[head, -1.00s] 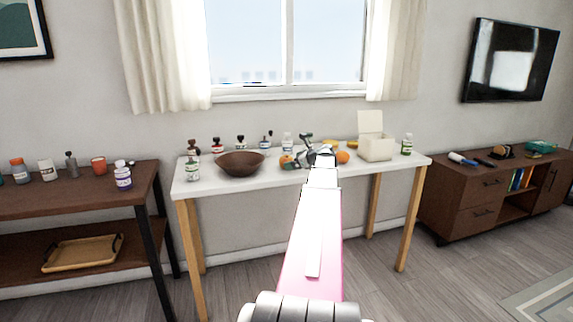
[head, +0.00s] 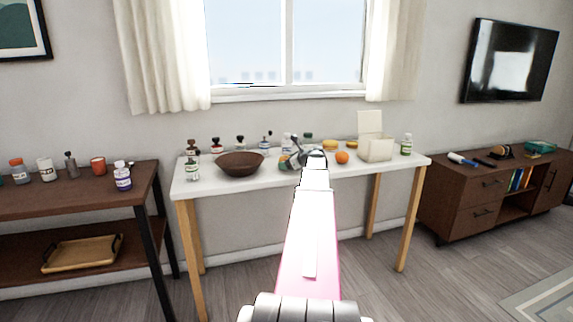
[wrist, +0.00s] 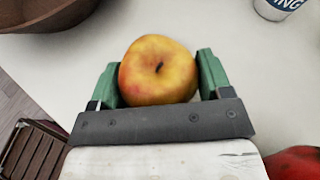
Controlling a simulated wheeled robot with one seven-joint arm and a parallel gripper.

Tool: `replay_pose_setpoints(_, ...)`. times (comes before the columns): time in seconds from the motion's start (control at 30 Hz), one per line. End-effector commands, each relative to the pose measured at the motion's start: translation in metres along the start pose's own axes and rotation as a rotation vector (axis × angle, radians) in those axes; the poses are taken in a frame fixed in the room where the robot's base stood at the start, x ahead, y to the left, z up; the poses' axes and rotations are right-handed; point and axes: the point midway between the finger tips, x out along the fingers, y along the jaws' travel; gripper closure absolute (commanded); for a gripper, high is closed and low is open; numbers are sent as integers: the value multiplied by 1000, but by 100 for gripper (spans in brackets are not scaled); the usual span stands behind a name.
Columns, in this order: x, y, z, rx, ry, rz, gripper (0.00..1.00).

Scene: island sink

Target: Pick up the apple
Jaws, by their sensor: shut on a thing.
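The apple (wrist: 158,70) is yellow with red-orange patches and a dark stem. In the wrist view it sits between the two green fingers of my gripper (wrist: 156,78), which is shut on it. The white table top lies behind and below it; I cannot tell whether the apple touches the table. In the head view my gripper (head: 296,157) is over the white table (head: 225,182), right of the brown bowl. My own arm hides most of it there, and the apple is hardly visible.
A brown bowl (head: 240,163) stands left of my gripper. An orange (head: 342,157) and an open cream box (head: 376,148) stand to the right. Several bottles line the table's back edge. A red thing (wrist: 294,163) shows at the wrist view's lower right. The table's front left is mostly clear.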

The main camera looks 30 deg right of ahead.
Motion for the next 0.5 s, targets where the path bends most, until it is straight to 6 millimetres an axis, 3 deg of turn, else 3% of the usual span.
replay_pose_setpoints(0.27, -5, -2, 11, -1, -1, -1, 56)
replay_pose_setpoints(0.47, -16, -7, 40, -2, -2, -2, 56)
replay_pose_setpoints(0.5, -20, 5, 45, -2, -2, 0, 56)
